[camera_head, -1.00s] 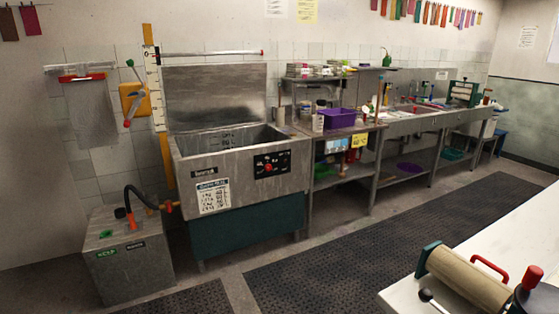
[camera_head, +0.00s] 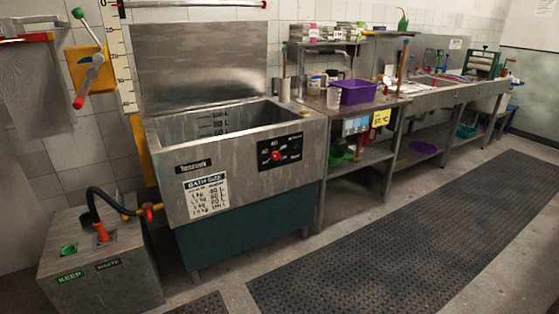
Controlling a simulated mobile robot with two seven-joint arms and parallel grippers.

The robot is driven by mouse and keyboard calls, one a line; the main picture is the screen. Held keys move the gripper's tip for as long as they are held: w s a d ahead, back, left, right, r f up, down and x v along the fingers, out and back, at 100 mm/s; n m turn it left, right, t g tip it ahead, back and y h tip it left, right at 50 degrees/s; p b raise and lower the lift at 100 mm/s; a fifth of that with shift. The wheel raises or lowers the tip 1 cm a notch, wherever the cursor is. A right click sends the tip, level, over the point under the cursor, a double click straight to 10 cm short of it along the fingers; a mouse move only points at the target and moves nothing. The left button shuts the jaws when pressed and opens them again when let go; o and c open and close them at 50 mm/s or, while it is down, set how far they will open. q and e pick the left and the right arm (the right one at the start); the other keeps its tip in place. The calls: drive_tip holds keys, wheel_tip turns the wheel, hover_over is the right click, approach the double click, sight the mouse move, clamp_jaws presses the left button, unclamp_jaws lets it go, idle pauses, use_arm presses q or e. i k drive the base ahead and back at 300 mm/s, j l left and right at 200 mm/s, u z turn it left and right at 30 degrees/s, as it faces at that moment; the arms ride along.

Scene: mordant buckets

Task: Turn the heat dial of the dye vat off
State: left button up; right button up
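The dye vat (camera_head: 230,175) is a grey metal tub with its lid raised against the wall. On its front is a black heat dial panel (camera_head: 293,147) with a red dial (camera_head: 277,155) and small markings around it. The dial's exact setting is too small to read. A paper chart (camera_head: 206,195) is stuck on the vat front, left of the panel. Neither of my grippers shows in the head view.
A grey box (camera_head: 100,270) with a black hose stands left of the vat. A metal shelf table (camera_head: 385,106) with a purple bin (camera_head: 357,91) stands at the right. A dark floor mat (camera_head: 400,240) covers open floor in front.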

sight(275, 155)
drive_tip(key=i+u, duration=0.2)
drive_tip(key=i, duration=0.7)
drive_tip(key=i+l+u, duration=0.15)
drive_tip(key=l, duration=0.2)
drive_tip(key=i+l+u, duration=0.1)
drive_tip(key=i+l, duration=0.15)
drive_tip(key=i+l+u, duration=0.15)
drive_tip(key=l, duration=0.35)
drive_tip(key=i+l+u, duration=0.1)
drive_tip(key=l, duration=0.3)
drive_tip(key=i+l+u, duration=0.15)
drive_tip(key=l, duration=0.25)
